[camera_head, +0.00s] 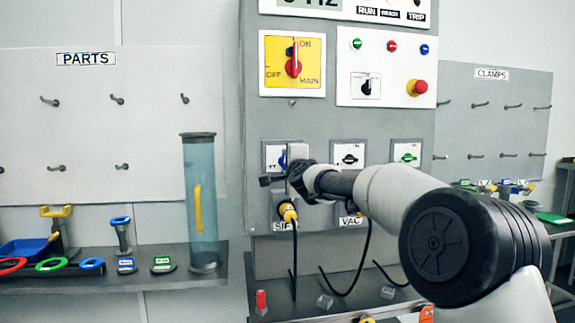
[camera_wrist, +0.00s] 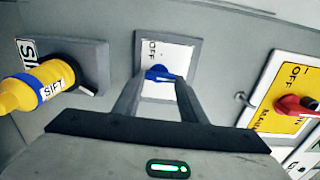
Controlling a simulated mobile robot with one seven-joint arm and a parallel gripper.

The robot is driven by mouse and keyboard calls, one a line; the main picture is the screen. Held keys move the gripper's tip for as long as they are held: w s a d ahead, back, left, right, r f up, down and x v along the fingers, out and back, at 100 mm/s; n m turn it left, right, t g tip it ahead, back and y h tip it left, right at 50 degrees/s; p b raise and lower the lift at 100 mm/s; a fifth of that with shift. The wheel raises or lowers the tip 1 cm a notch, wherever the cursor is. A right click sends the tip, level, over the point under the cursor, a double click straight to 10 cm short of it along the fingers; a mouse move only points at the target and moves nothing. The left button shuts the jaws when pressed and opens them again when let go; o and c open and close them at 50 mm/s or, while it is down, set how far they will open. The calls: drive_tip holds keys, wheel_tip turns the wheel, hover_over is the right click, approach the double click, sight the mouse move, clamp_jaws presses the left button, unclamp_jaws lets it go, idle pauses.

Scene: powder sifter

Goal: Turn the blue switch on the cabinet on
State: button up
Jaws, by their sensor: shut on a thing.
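The blue switch (camera_wrist: 157,73) sits on a white plate (camera_wrist: 178,54) in a grey frame on the cabinet; "OFF" is printed on the plate. My gripper (camera_wrist: 158,82) is shut on the blue switch, with one finger on each side of its knob. In the head view my gripper (camera_head: 272,180) is at the leftmost of three switch plates on the grey cabinet (camera_head: 350,120). Only a bit of the blue switch (camera_head: 283,160) shows there; my gripper hides the rest.
A yellow SIFT plug (camera_head: 287,212) with a black cable is just below my gripper. The red main switch (camera_head: 293,66) is above. A clear blue-tinted tube (camera_head: 201,200) stands left of the cabinet.

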drive_tip(key=o, duration=1.1)
drive_tip(key=shift+c, duration=0.2)
drive_tip(key=b+v, duration=0.2)
drive_tip(key=v, duration=1.5)
drive_tip(key=shift+s+b, duration=0.2)
drive_tip(key=shift+b, duration=0.2)
drive_tip(key=shift+d+r, duration=0.1)
